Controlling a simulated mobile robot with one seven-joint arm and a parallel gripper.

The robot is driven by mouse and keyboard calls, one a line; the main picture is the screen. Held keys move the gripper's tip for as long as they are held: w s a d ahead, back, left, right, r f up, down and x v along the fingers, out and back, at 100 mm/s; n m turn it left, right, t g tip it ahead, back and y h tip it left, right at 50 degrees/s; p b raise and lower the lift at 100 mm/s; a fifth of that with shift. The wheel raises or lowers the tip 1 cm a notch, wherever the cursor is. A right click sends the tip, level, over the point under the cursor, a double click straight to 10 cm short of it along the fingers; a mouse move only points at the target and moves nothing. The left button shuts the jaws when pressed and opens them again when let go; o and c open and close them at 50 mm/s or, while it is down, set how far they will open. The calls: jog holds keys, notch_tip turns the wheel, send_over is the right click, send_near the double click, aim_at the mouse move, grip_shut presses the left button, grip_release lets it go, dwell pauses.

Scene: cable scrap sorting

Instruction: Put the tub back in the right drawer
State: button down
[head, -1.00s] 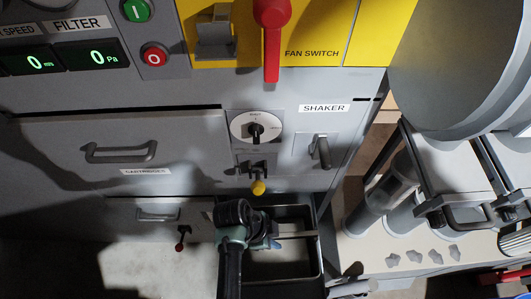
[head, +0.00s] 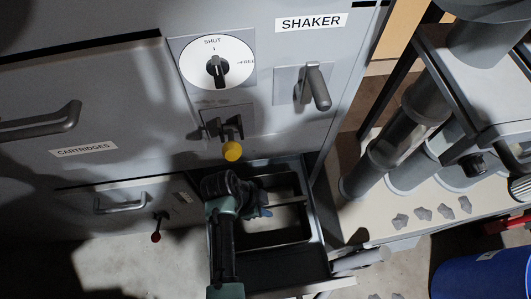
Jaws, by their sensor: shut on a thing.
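The tub (head: 306,238) is a dark, open-topped rectangular box low in the head view. It appears within the outline of the pulled-out right drawer (head: 322,262) at the bottom of the grey cabinet. I cannot tell whether it rests on the drawer's floor or is held above it. My gripper (head: 268,204) is over the tub's left part, shut on it at a pale bar across the tub. My wrist and arm hide the tub's left side and part of the drawer.
A yellow knob (head: 233,151) juts out just above the drawer. A shaker lever (head: 317,88) is higher right. The closed left drawer has a handle (head: 120,204) and red-tipped lever (head: 156,238). Right are pipes (head: 405,130), a pale bench (head: 375,225) and a blue drum (head: 485,275).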

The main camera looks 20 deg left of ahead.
jog(key=b, duration=0.4)
send_over(266, 219)
jog(key=shift+a+f, duration=0.1)
jog(key=shift+f, duration=2.45)
jog(key=c, duration=0.8)
grip_release()
jog(key=shift+o, duration=0.2)
jog(key=p+v, duration=0.4)
jog(key=v, duration=0.9)
jog(key=shift+w, duration=0.1)
